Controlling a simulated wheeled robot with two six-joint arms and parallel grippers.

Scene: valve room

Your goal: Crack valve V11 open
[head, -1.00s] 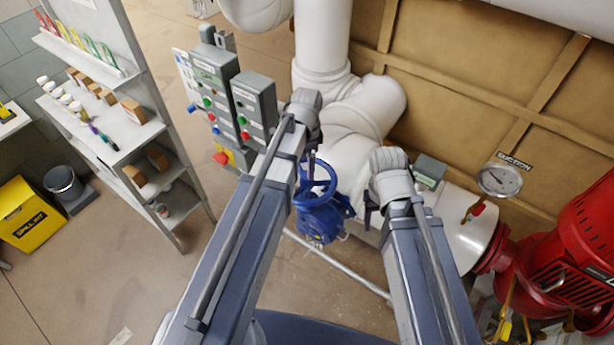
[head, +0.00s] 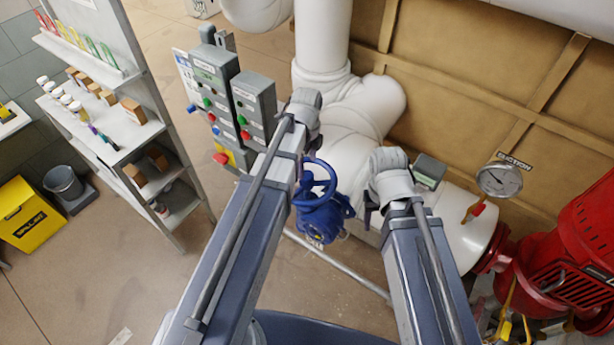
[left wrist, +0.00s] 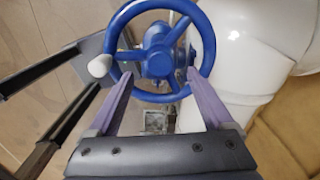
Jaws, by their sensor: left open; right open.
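A blue valve with a round handwheel (head: 331,180) stands between my two arms in the head view. Its label is too small to read, so I cannot tell if it is V11. The left wrist view shows the handwheel (left wrist: 203,38) close up, with a pale knob (left wrist: 98,66) on its left rim. My left gripper (left wrist: 158,75) is open, its two fingers spread at the wheel's lower rim. I cannot tell whether they touch it. In the head view, my left arm partly hides the wheel. My right gripper (head: 370,208) is open and empty, right of the valve.
White pipes (head: 365,110) run behind the valve. Grey control boxes (head: 255,105) stand to the left, and a shelf unit (head: 125,130) farther left. A gauge (head: 499,180) and a red machine (head: 570,250) are at right. Floor at left is partly clear.

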